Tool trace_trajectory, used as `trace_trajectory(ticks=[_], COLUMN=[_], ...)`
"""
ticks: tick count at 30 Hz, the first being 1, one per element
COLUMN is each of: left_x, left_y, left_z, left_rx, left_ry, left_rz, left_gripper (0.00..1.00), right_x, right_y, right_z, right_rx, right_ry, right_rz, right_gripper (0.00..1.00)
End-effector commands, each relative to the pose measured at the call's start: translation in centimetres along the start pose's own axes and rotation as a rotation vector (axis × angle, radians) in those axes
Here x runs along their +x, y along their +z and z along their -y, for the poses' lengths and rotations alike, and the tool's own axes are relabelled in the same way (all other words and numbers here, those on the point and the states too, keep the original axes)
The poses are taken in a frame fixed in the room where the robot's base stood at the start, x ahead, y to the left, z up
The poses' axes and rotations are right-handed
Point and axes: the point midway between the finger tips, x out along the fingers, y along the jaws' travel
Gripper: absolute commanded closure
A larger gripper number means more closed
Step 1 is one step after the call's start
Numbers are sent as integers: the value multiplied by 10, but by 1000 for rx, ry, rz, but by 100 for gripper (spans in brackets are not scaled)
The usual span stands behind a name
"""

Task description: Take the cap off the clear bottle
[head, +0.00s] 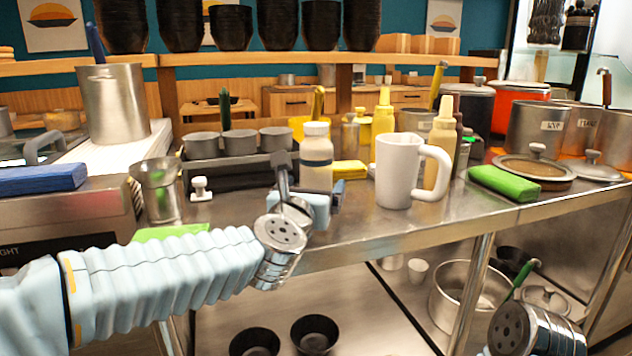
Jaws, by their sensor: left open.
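My left gripper (309,186) is open at the bottle's lower body. One dark finger is at the bottle's left, and a pale blue part is at its lower right. The gripper hides the bottle's base, and I cannot tell whether the fingers touch it. Of my right arm only a wrist part shows at the lower right; its fingers are out of view.
A white mug (398,170) stands right of the bottle, with yellow squeeze bottles (440,145) behind it. A black rack (230,178) with grey-lidded containers (239,142) is at the left. A green sponge (504,183) lies at the right. The counter's front edge (420,235) is clear.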

Motion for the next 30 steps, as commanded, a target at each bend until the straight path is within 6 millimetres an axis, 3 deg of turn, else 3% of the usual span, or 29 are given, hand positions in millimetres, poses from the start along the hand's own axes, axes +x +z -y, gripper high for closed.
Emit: trace_trajectory(ticks=[10, 19, 30], left_x=[47, 52, 51], left_y=[1, 1, 1], left_z=[0, 0, 0], left_rx=[0, 1, 0], left_ry=[0, 1, 0], left_rz=[-1, 1, 1], left_gripper=[6, 7, 64], right_x=[-9, -9, -9], right_y=[2, 2, 2], right_z=[7, 7, 7], right_rx=[-5, -5, -5], right_ry=[-5, -6, -5], right_rz=[6, 7, 6], right_gripper=[57, 57, 57])
